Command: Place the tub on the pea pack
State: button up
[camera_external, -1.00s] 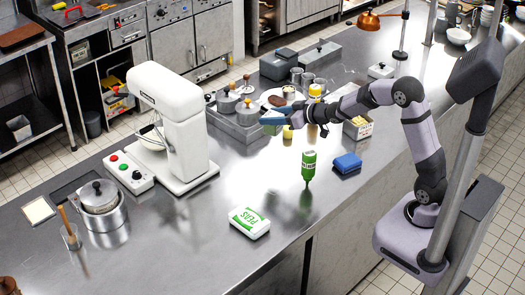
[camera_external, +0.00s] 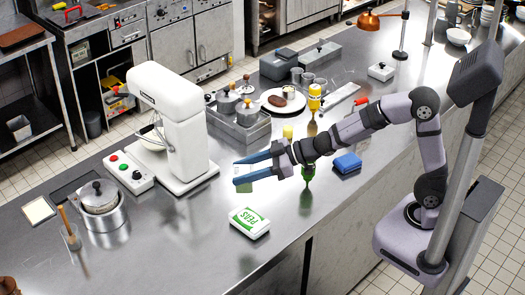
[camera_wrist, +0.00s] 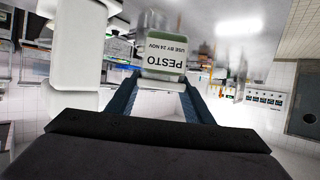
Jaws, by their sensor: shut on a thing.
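The pea pack (camera_external: 249,223), white with green print, lies flat on the steel counter in the external view. My gripper (camera_external: 238,172) has its blue fingers shut on the tub (camera_external: 244,188) and holds it in the air, behind and slightly left of the pea pack in the picture. Only a pale green part of the tub shows below the fingers there. In the wrist view the tub (camera_wrist: 163,52) is between the fingertips, with a white label reading PESTO upside down in the picture. The pea pack cannot be made out in the wrist view.
A white mixer (camera_external: 180,120) stands left of my gripper. A green bottle (camera_external: 308,172) is partly hidden under my arm, with a blue sponge-like block (camera_external: 347,163) to its right. A steel pot (camera_external: 100,205) stands at the left. The counter around the pea pack is clear.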

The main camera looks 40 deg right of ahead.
jog(key=shift+s+d+f, duration=0.2)
jog(key=shift+d+f, duration=0.05)
jog(key=shift+f, duration=0.35)
jog(key=shift+s+d+f, duration=0.2)
jog(key=shift+f, duration=0.35)
send_over(249, 218)
jog(key=shift+f, duration=2.95)
jog(key=shift+f, duration=0.1)
jog(key=shift+f+p, duration=0.3)
jog(key=shift+f, duration=1.65)
jog(key=shift+f, duration=0.2)
jog(key=o, duration=1.1)
jog(key=shift+o, duration=0.2)
jog(key=shift+r, duration=0.1)
